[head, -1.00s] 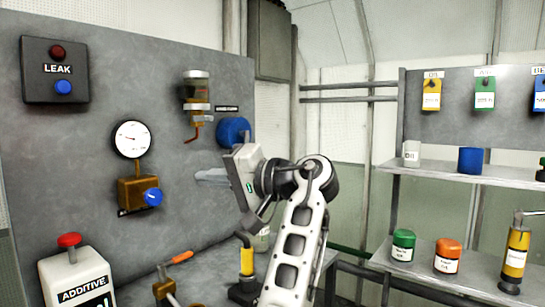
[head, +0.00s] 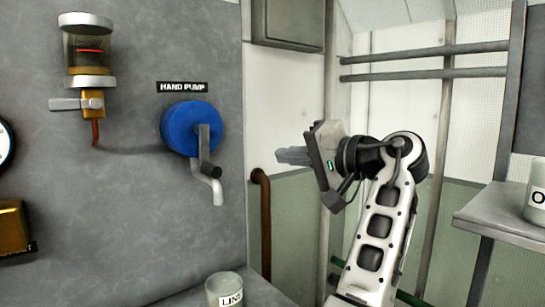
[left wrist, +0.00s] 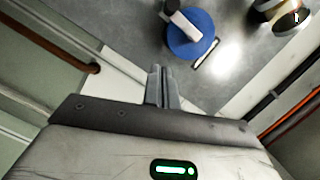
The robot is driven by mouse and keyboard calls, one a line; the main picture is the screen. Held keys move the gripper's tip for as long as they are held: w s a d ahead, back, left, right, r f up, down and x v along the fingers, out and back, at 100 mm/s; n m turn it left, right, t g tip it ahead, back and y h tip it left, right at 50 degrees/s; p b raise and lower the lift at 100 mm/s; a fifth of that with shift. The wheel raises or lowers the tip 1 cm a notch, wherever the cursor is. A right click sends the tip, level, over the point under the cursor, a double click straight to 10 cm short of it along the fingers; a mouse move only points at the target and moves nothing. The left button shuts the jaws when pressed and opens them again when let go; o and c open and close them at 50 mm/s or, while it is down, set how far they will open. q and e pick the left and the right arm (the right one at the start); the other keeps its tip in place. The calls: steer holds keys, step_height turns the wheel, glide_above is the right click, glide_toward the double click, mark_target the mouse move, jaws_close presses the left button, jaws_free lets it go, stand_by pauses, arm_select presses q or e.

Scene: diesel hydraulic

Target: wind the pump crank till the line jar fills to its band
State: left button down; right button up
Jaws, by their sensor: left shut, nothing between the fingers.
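The hand pump (head: 180,128) is a blue disc on the grey panel under a "HAND PUMP" label. Its grey crank arm (head: 204,138) hangs downward with a dark knob (head: 209,170) near its lower end, and a pale spout (head: 210,187) below. The pump also shows at the top of the left wrist view (left wrist: 192,42). The line jar (head: 225,291) stands below the spout at the bottom edge, partly cut off; its band and level are not visible. My left gripper (head: 281,155) is shut and empty, right of the pump and apart from it. My right gripper is not in view.
A glass bowl with a red ring (head: 88,50) and a side lever hangs on the panel at upper left. A brown pipe (head: 263,220) stands right of the panel edge. A shelf (head: 498,212) lies at right.

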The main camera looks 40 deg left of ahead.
arm_select(q)
glide_toward(207, 150)
steer(key=shift+w+a+f, duration=0.65)
steer(key=shift+a+f, duration=1)
steer(key=shift+a, duration=0.2)
steer(key=shift+p, duration=0.3)
